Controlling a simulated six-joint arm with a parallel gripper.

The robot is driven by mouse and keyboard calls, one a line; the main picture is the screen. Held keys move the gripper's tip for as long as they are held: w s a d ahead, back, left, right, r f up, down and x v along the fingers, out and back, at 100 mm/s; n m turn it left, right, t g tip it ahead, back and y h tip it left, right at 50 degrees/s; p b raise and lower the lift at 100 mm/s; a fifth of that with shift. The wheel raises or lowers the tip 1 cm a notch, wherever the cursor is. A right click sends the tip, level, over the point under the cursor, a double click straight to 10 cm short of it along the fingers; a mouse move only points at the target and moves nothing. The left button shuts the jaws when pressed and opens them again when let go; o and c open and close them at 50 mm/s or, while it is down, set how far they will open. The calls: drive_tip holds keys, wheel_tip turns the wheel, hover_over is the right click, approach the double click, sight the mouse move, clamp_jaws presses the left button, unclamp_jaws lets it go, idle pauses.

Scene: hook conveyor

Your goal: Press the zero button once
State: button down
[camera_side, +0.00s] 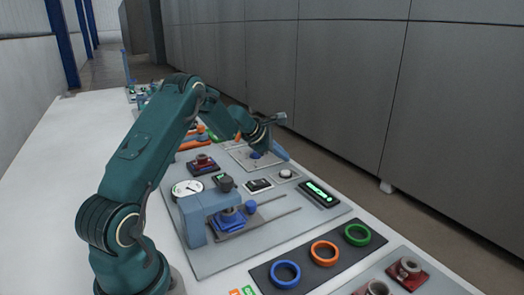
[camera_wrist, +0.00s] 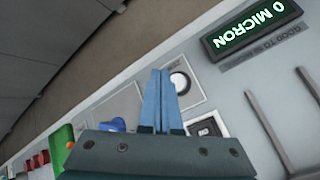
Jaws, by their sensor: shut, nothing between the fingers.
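The display (camera_side: 319,193) is lit green and reads "0 MICRON" in the wrist view (camera_wrist: 253,28).
A small black-faced unit (camera_side: 258,185) lies left of the button. A dial gauge (camera_side: 187,188) and a blue fixture (camera_side: 212,213) with two rails stand nearby. Blue, orange and green rings (camera_side: 324,253) lie in front. A blue part (camera_wrist: 112,125) lies left of my fingers.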

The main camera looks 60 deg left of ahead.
drive_tip(key=shift+r, duration=1.4)
